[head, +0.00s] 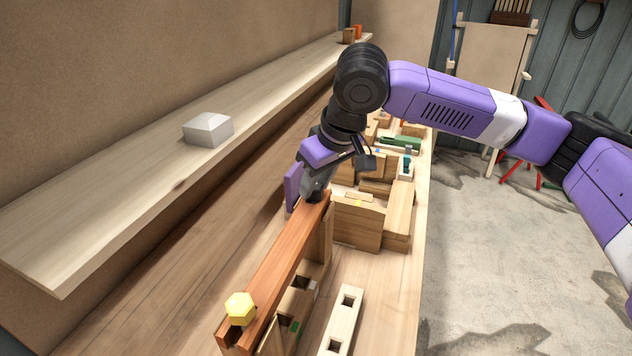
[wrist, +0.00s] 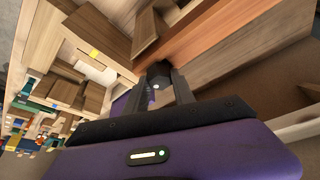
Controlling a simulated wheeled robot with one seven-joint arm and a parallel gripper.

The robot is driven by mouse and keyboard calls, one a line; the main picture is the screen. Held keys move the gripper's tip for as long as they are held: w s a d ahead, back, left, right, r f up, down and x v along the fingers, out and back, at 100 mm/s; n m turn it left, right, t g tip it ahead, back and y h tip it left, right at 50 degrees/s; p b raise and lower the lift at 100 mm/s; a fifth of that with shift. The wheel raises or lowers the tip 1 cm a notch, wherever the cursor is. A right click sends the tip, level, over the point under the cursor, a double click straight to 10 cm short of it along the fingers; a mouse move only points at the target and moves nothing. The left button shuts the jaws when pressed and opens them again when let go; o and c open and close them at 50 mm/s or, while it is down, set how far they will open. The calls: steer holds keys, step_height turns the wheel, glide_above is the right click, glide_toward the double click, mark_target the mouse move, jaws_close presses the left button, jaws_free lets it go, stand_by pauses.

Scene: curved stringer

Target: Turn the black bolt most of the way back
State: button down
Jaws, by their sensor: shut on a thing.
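My gripper (head: 315,196) reaches down to the far end of a long reddish wooden beam (head: 270,262) on the bench. In the wrist view my gripper (wrist: 160,78) is shut on the black bolt (wrist: 158,70), a small dark head against the reddish beam. The fingers cover most of the bolt, so how far it is turned cannot be told. A yellow hexagonal bolt head (head: 240,307) sits at the near end of the beam.
Several wooden blocks (head: 357,222) stand close to the right of the gripper. A pale block with square holes (head: 343,318) lies at the front. A shelf (head: 120,178) with a grey block (head: 208,129) runs along the left. Bare bench lies left of the beam.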

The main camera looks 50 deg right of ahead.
steer(key=n, duration=0.1)
steer(key=n+y+p, duration=0.1)
steer(key=n, duration=0.1)
steer(key=n+p, duration=0.1)
steer(key=shift+d+r+n+y, duration=0.1)
steer(key=shift+r+n+y, duration=0.2)
steer(key=shift+y, duration=0.1)
steer(key=shift+d+n+y+p, duration=0.1)
steer(key=shift+n+y+p, duration=0.4)
steer(key=shift+n, duration=1.1)
steer(key=n+g+y+p, duration=0.1)
steer(key=n, duration=0.1)
steer(key=shift+w+n, duration=0.1)
steer(key=shift+n, duration=0.2)
steer(key=n+g, duration=0.1)
steer(key=n, duration=0.1)
steer(key=n+y, duration=0.1)
steer(key=n, duration=0.2)
steer(key=shift+w+d+r+g, duration=0.1)
steer(key=shift+g, duration=0.3)
steer(key=shift+n+p, duration=0.3)
